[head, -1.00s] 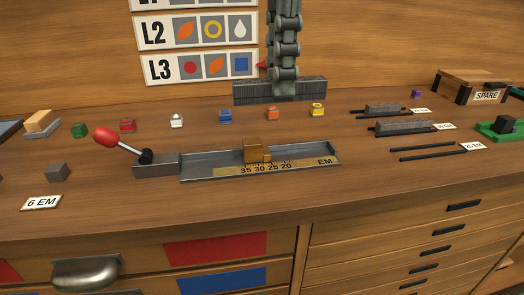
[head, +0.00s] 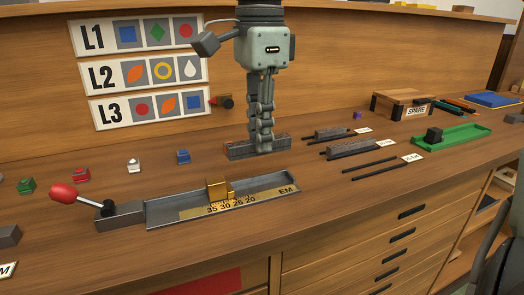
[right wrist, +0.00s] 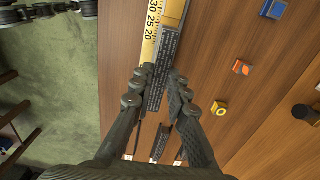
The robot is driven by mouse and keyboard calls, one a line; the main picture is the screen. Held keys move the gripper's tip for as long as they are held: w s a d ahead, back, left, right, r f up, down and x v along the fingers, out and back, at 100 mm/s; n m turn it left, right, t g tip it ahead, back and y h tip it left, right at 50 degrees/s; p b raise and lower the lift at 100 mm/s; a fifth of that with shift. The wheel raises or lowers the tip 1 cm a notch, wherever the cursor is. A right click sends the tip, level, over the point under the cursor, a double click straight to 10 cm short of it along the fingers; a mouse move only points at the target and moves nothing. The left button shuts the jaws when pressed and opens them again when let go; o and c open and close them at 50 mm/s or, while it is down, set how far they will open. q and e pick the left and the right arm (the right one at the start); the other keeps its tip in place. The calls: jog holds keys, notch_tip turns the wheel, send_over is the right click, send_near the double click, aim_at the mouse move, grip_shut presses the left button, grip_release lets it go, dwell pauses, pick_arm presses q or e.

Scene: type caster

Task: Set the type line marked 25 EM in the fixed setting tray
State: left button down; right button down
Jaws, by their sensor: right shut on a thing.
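The fixed setting tray (head: 160,215) is a long grey metal trough with a brass scale (head: 235,205) marked EM. A brass block (head: 216,188) stands on it near the middle. My right gripper (head: 264,148) is shut on a dark grey type line (head: 238,153), behind and right of the tray's middle. In the right wrist view the line (right wrist: 164,60) runs lengthwise between the fingertips (right wrist: 160,80), beside the brass scale (right wrist: 152,30). Any mark on the line is unreadable. The rails by the label that reads like 25 EM (head: 411,157) are empty. My left gripper is not in view.
A red-knobbed lever (head: 64,192) stands at the tray's left end. Coloured cubes, including a blue one (head: 183,157), lie behind the tray. Two other type lines (head: 350,147) rest on rails at right, before a green tray (head: 470,137) and SPARE box (head: 400,100).

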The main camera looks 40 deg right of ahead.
jog(key=shift+w+d+f, duration=0.1)
jog(key=shift+d+f, duration=0.2)
jog(key=shift+f, duration=0.05)
notch_tip(320, 180, down, 3)
jog(key=shift+f, duration=0.35)
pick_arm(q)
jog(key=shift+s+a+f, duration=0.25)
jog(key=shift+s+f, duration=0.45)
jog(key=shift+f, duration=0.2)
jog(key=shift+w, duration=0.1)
pick_arm(e)
jog(key=shift+f, duration=0.1)
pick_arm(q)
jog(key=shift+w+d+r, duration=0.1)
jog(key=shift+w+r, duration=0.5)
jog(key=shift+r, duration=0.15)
pick_arm(e)
jog(key=shift+f, duration=0.1)
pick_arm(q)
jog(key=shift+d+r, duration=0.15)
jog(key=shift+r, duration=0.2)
pick_arm(e)
jog(key=shift+f, duration=0.1)
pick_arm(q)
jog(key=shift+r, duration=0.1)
